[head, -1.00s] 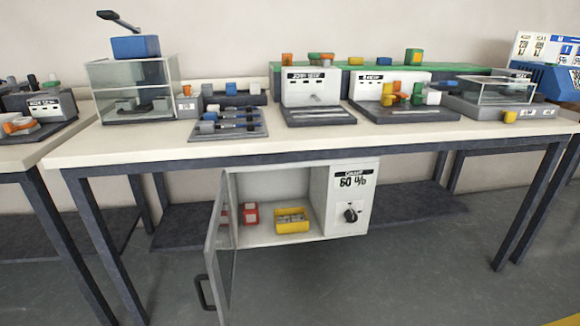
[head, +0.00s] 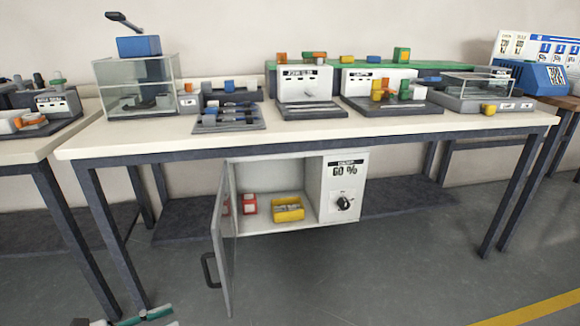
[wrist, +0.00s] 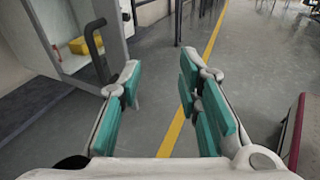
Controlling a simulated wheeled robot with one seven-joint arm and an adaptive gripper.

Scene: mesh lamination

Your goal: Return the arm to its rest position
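My gripper (wrist: 160,95) shows in the wrist view with its two teal-padded fingers spread apart and nothing between them; floor and a yellow line show through the gap. In the head view only a small teal and grey part of my gripper (head: 145,315) shows at the bottom left edge, low in front of the bench. It is apart from the bench and the open cabinet. The rest of my arm is outside the head view.
A yellow bin (head: 288,210) sits inside. The workbench (head: 300,133) carries several devices. Floor at right is clear.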

